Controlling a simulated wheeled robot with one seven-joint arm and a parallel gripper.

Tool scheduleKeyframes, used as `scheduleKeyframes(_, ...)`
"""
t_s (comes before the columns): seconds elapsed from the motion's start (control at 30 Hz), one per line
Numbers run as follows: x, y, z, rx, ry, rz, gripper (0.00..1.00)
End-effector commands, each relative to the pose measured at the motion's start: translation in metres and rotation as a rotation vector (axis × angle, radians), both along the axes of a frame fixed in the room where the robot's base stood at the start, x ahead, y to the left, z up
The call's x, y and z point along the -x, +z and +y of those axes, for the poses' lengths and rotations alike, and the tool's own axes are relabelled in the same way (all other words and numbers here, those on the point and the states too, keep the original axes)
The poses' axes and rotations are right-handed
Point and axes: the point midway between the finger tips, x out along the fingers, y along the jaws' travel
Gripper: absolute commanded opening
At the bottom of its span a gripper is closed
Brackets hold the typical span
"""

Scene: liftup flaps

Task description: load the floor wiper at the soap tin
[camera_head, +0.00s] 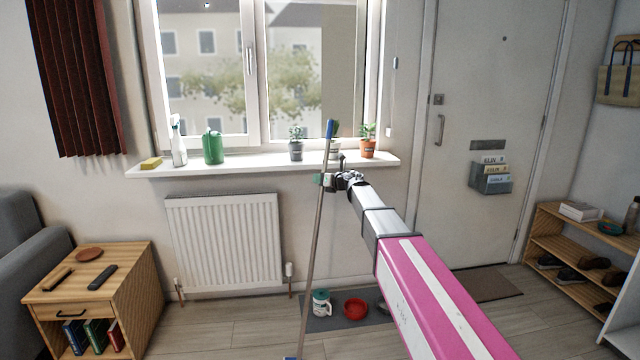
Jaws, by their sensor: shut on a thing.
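My gripper (333,181) is shut on the long thin pole of the floor wiper (314,245), near its upper end. The pole has a blue top end and stands nearly upright, leaning slightly. Its foot runs to the bottom edge of the picture, where only a bit of blue shows, so most of the head is out of view. A white and teal container (320,302), which looks like the soap tin, stands on the grey floor mat to the right of the pole. The pole and the container look apart.
A red bowl (355,307) sits beside the container on the grey mat (330,323). A radiator (225,240) is on the wall under the windowsill (262,166), which holds several pots and a green watering can (213,147). A side table (92,283) stands left, a shoe rack (575,250) right.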

Motion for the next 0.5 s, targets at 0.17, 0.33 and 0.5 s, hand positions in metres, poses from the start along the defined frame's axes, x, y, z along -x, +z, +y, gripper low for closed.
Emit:
scheduleKeyframes(0.17, 0.0, 0.013, 0.0, -0.005, 0.0, 0.003, 0.01)
scheduleKeyframes(0.33, 0.0, 0.024, 0.0, -0.005, 0.0, 0.003, 0.01)
scheduleKeyframes(0.5, 0.0, 0.035, 0.0, -0.005, 0.0, 0.003, 0.01)
